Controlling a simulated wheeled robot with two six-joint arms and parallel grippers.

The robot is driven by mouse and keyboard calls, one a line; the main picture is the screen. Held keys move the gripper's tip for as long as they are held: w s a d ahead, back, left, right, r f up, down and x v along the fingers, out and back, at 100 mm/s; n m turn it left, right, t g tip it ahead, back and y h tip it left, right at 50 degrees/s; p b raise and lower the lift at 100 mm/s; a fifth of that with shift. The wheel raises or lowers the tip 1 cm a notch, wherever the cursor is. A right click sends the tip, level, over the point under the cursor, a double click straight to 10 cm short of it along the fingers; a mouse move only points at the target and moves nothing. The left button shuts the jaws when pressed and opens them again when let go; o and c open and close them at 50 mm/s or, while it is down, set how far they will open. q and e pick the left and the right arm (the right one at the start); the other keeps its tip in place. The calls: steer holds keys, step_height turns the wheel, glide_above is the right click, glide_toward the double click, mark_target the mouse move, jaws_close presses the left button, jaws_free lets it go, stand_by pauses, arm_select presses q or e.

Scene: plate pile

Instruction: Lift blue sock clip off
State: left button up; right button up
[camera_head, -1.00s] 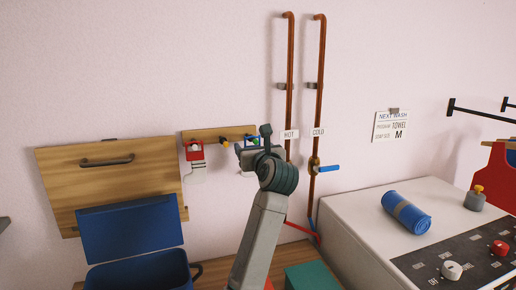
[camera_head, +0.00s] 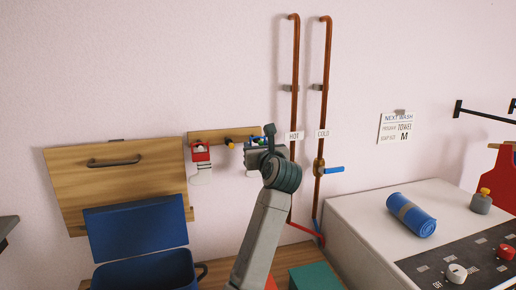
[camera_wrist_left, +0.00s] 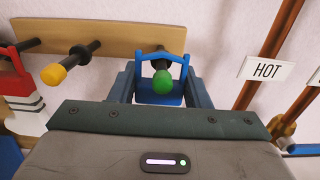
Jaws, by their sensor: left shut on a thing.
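The blue sock clip (camera_wrist_left: 168,98) hangs on the green-tipped peg (camera_wrist_left: 161,82) of the wooden peg board (camera_wrist_left: 110,28). Its loop is around the peg. My left gripper (camera_wrist_left: 160,88) has a finger on each side of the clip and is shut on it. In the head view the blue clip (camera_head: 258,138) shows only in part behind my left gripper (camera_head: 262,147). A bit of pale sock shows below it, mostly hidden. My right gripper is not in view.
A red clip (camera_head: 201,154) with a white sock hangs left of a yellow-tipped peg (camera_head: 229,143). Copper pipes (camera_head: 324,110) stand close on the right. A blue bin (camera_head: 145,272) is below left.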

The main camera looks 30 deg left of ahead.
arm_select(q)
steer(key=shift+r, duration=0.3)
steer(key=v, duration=0.7)
stand_by(1.1)
